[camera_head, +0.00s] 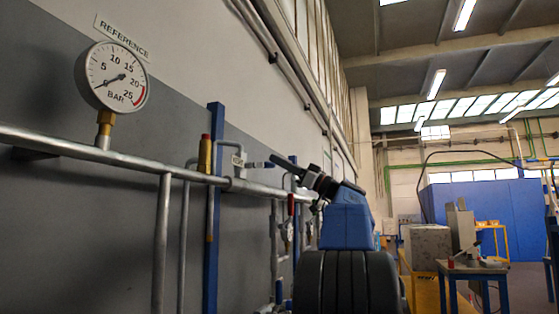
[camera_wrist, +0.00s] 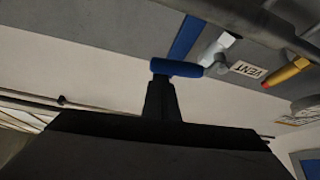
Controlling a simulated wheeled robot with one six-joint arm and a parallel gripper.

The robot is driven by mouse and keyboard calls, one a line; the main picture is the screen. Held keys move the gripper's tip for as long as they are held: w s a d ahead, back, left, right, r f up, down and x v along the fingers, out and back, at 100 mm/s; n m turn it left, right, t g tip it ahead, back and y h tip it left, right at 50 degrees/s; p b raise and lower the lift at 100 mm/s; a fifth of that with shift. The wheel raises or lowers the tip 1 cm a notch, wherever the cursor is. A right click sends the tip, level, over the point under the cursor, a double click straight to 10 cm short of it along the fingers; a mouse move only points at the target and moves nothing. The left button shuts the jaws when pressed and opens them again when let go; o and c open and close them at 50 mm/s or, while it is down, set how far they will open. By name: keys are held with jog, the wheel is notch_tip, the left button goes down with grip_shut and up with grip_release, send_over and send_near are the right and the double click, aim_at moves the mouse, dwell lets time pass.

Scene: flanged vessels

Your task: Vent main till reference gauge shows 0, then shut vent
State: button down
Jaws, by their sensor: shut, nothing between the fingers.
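The round white reference gauge (camera_head: 112,76) hangs on the left under a "REFERENCE" label. Its needle points to the lower left, below the 5, at or very near the zero end; the 0 figure is not legible. The vent valve has a blue lever handle (camera_head: 260,164), also in the wrist view (camera_wrist: 178,68) beside the VENT tag (camera_wrist: 249,69). The lever sticks out sideways from the valve, toward my gripper. My gripper (camera_head: 272,158) is shut and empty, its fingertips (camera_wrist: 159,84) at the lever's free end; I cannot tell if they touch.
The grey main pipe (camera_head: 120,157) runs along the wall below the gauge. A brass fitting with a red cap (camera_head: 205,154) stands left of the vent, before a blue post (camera_head: 215,115). More gauges and pipes lie behind my arm. A small table (camera_head: 470,267) stands at the right.

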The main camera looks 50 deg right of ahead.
jog(key=shift+d+f+m+t+h, duration=0.1)
jog(key=shift+f+m+t+h, duration=0.15)
jog(key=shift+m+h, duration=0.3)
jog(key=shift+d+f+m+t+h, duration=0.15)
jog(key=shift+f+m+h, duration=0.2)
jog(key=shift+m, duration=0.45)
jog(key=shift+a+f+m+t+h, duration=0.1)
jog(key=shift+f+m+t+h, duration=0.1)
jog(key=shift+f+m+h, duration=0.35)
jog(key=shift+r, duration=0.2)
jog(key=shift+w, duration=0.1)
